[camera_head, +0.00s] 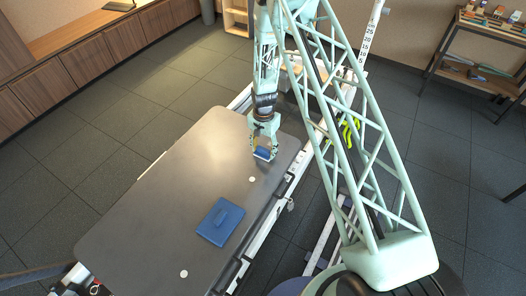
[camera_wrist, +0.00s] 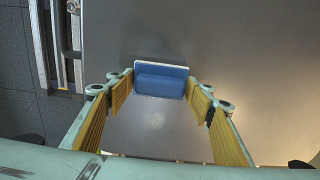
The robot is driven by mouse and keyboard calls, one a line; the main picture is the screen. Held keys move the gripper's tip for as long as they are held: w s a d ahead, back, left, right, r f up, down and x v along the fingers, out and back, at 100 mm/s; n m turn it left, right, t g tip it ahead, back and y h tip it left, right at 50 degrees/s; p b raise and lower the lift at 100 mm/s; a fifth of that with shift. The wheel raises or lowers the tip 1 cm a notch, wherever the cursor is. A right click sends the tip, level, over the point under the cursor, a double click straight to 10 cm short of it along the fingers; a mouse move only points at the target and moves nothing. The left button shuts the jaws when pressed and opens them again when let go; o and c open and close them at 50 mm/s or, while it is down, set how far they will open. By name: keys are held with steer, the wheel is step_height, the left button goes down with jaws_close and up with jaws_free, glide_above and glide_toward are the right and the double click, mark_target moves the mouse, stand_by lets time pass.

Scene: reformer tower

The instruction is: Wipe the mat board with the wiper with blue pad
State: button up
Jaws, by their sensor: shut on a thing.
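The wiper with blue pad (camera_head: 263,154) is in my gripper (camera_head: 263,143), near the far right end of the dark grey mat board (camera_head: 165,190). In the wrist view the wiper (camera_wrist: 162,82) shows a blue body with a pale rim, between the two yellow-lined fingers of my gripper (camera_wrist: 162,98). The gripper is shut on it. The wiper is at or just above the board surface; I cannot tell whether it touches. Its underside is hidden.
Two small white discs (camera_head: 252,179) (camera_head: 184,273) lie on the board. A white rail frame runs along its right edge. The board's left and middle are clear.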

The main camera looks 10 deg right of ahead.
steer(key=shift+w+d, duration=0.35)
steer(key=shift+d, duration=0.05)
steer(key=shift+w+d, duration=0.15)
steer(key=shift+w+d+r, duration=0.1)
steer(key=shift+w+d, duration=0.3)
steer(key=shift+w, duration=0.1)
steer(key=shift+s+a, duration=0.1)
stand_by(0.5)
steer(key=shift+s+a+b, duration=0.4)
steer(key=shift+s+a, duration=0.05)
steer(key=shift+s, duration=0.05)
steer(key=shift+s, duration=0.1)
steer(key=shift+s+a, duration=0.1)
steer(key=shift+a, duration=0.1)
steer(key=shift+s+a, duration=0.35)
steer(key=shift+s, duration=0.05)
